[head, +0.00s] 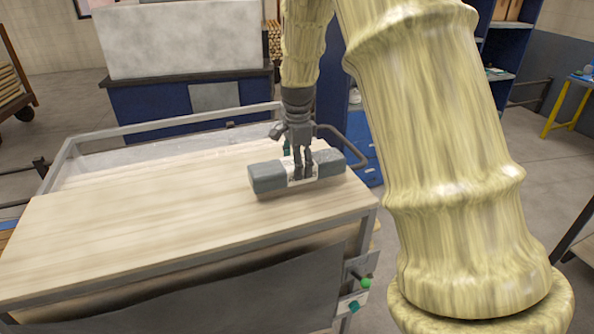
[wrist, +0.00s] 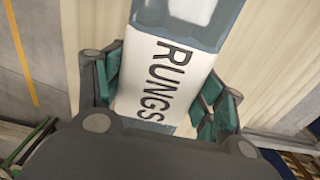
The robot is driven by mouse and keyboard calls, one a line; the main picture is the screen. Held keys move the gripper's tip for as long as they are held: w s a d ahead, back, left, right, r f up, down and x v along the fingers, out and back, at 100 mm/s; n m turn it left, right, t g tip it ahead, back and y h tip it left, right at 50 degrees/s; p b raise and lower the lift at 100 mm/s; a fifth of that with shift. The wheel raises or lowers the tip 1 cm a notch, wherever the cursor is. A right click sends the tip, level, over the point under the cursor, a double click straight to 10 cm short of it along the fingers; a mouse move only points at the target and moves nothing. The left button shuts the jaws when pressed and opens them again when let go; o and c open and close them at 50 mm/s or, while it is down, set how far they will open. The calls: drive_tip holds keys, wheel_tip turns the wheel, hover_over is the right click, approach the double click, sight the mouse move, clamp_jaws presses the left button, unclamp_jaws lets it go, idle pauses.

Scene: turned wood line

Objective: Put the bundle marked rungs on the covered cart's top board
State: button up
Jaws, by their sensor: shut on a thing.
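The bundle marked rungs (head: 268,177) is a blue-grey block with a white band, at the right end of the cart's pale wooden top board (head: 130,230). In the wrist view the bundle (wrist: 150,75) shows the word RUNGS on its white band. My gripper (head: 303,172) is shut on the bundle's middle from above, with teal finger pads on both sides of the band (wrist: 165,100). The bundle is on or just above the board; I cannot tell whether it touches. The board (wrist: 90,30) also shows beneath it in the wrist view. A dark cover hangs on the cart's near side.
A grey metal rail (head: 170,120) runs along the cart's far side. A blue cabinet with a large pale block (head: 180,40) stands behind. The board's left and middle are clear. A yellow stand (head: 560,105) is at the far right.

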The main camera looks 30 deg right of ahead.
wheel_tip(320, 180, down, 2)
drive_tip(key=shift+f+p, duration=0.15)
drive_tip(key=shift+p, duration=0.75)
drive_tip(key=shift+f, duration=0.5)
drive_tip(key=shift+a, duration=0.1)
drive_tip(key=o, duration=1.5)
drive_tip(key=shift+f, duration=0.15)
drive_tip(key=shift+c, duration=0.2)
drive_tip(key=shift+r, duration=0.25)
wheel_tip(320, 180, up, 12)
drive_tip(key=b, duration=0.5)
drive_tip(key=shift+f, duration=0.1)
